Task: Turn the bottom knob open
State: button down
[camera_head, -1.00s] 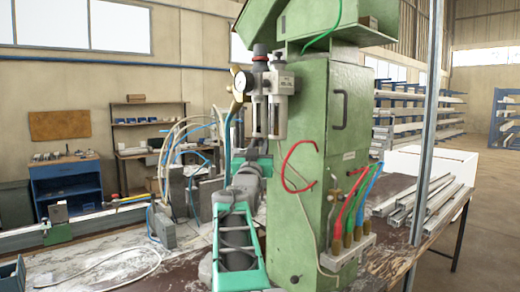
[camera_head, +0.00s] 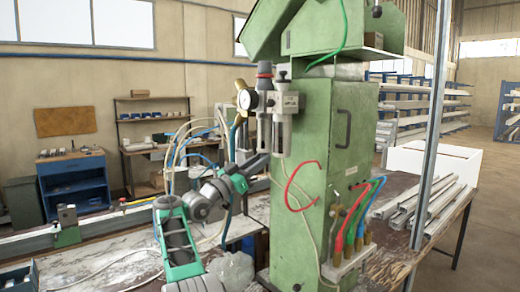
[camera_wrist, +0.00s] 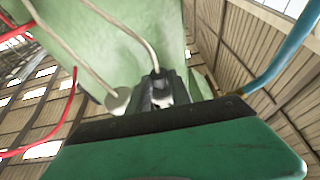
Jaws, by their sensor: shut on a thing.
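The filter-regulator unit hangs on the left side of the green machine, with a dark top knob with a red band (camera_head: 264,70), a round gauge (camera_head: 248,100) and two grey bowls (camera_head: 265,130). My gripper (camera_head: 262,158) reaches up from the left to the underside of the left bowl. The bottom knob is hidden there by the jaws and is too small to make out. In the wrist view, my dark jaws (camera_wrist: 160,92) are closed together beyond the green gripper body, and I cannot see the knob between them.
The green machine cabinet (camera_head: 345,150) stands close right of my arm. Red, green and blue hoses (camera_head: 360,210) rise from a block on its front. Metal profiles (camera_head: 430,205) lie on the bench at right.

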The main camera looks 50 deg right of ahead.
jog(key=shift+m+g+p, duration=0.4)
jog(key=shift+g+p, duration=0.2)
jog(key=c, duration=1.2)
grip_release()
jog(key=shift+o, duration=0.2)
jog(key=b+v, duration=0.7)
jog(key=shift+w+a, duration=0.2)
jog(key=shift+a, duration=0.15)
